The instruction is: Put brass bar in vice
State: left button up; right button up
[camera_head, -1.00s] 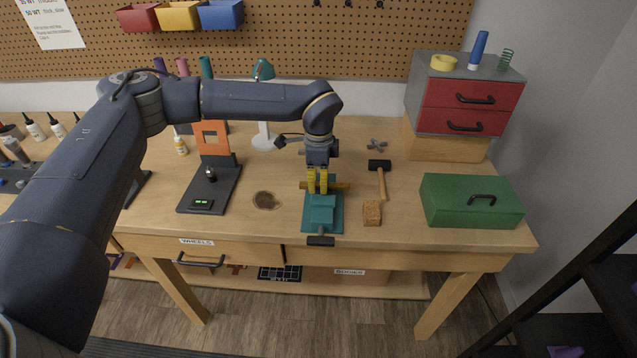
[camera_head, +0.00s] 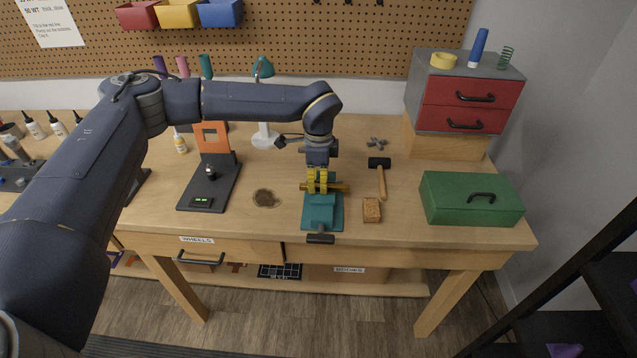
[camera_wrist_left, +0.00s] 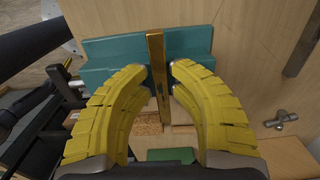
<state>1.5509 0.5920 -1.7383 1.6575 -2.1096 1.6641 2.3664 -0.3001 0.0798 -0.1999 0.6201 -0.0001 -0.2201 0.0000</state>
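The brass bar (camera_head: 339,187) lies crosswise at the teal vice (camera_head: 321,212) near the table's front edge. In the left wrist view the bar (camera_wrist_left: 158,70) runs between the vice's two teal jaws (camera_wrist_left: 113,54); how deep it sits I cannot tell. My left gripper (camera_head: 317,188) is over the bar from above. Its yellow fingers (camera_wrist_left: 162,70) straddle the bar, with a visible gap on each side, so it is open. In the head view the fingers hide the middle of the bar. My right gripper is not in view.
A cork block (camera_head: 372,210) and a hammer (camera_head: 382,180) lie right of the vice, with a green box (camera_head: 470,201) farther right. A stand with an orange plate (camera_head: 212,138) is to the left. A brown stain-like patch (camera_head: 265,198) lies between stand and vice.

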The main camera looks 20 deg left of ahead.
aim_at(318, 186)
pick_arm(q)
notch_tip(318, 186, up, 13)
dwell(0.6)
jog(key=shift+s, duration=0.1)
dwell(1.1)
